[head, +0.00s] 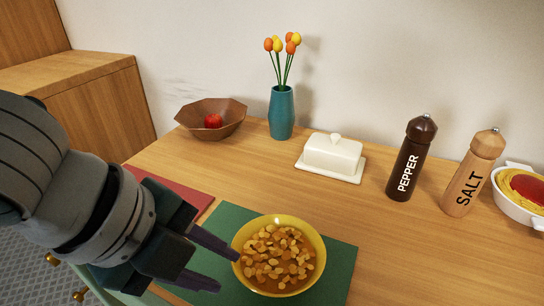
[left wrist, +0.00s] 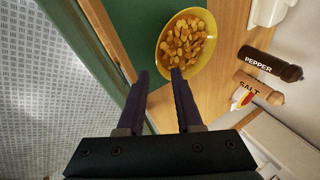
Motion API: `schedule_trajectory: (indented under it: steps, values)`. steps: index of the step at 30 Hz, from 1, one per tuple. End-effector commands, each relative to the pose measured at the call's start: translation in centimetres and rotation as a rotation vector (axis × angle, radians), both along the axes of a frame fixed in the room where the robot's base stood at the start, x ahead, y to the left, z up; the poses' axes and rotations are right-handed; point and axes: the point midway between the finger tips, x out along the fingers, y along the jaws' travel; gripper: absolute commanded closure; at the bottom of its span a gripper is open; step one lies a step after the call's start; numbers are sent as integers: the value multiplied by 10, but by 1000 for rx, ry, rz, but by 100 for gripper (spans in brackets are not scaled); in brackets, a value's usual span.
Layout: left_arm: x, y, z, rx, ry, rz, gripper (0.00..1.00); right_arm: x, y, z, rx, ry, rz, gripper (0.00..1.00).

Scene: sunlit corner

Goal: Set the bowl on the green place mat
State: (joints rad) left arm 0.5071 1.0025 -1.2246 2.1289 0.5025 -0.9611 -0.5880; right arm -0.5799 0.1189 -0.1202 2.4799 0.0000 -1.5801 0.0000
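The yellow bowl (head: 240,243), filled with orange-tan pieces, stands upright and appears to rest on the green place mat (head: 338,270). Mat shows to its left, behind and right. The bowl (left wrist: 207,57) and part of the mat (left wrist: 135,25) also show in the left wrist view. My left gripper (head: 226,271) is at the bowl's left side. In the left wrist view its fingers (left wrist: 159,76) are apart with nothing clearly between them. One fingertip overlaps the bowl's rim in the picture; I cannot tell whether they touch. My right gripper is not in view.
A red mat (head: 180,193) lies left of the green one. Behind stand a brown bowl (head: 228,127) with a red apple, a teal vase (head: 281,114) and a white butter dish (head: 332,155). Pepper (head: 411,160) and salt (head: 472,175) mills and a white dish (head: 518,203) stand right.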

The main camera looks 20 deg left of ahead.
Motion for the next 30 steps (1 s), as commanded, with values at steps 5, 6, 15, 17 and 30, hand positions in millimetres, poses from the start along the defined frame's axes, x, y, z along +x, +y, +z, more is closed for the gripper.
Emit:
schedule_trajectory:
  steps: [5,6,15,17,30]
  values:
    - [-12,-42,11,-116,17,74,65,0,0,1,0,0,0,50]
    - [-15,-57,16,-169,26,127,65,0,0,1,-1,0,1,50]
    - [-45,-40,29,-463,208,995,65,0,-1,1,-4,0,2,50]
    - [-60,-18,22,-460,244,1175,65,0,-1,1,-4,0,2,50]
    - [-107,31,5,-399,307,1551,65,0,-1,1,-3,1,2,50]
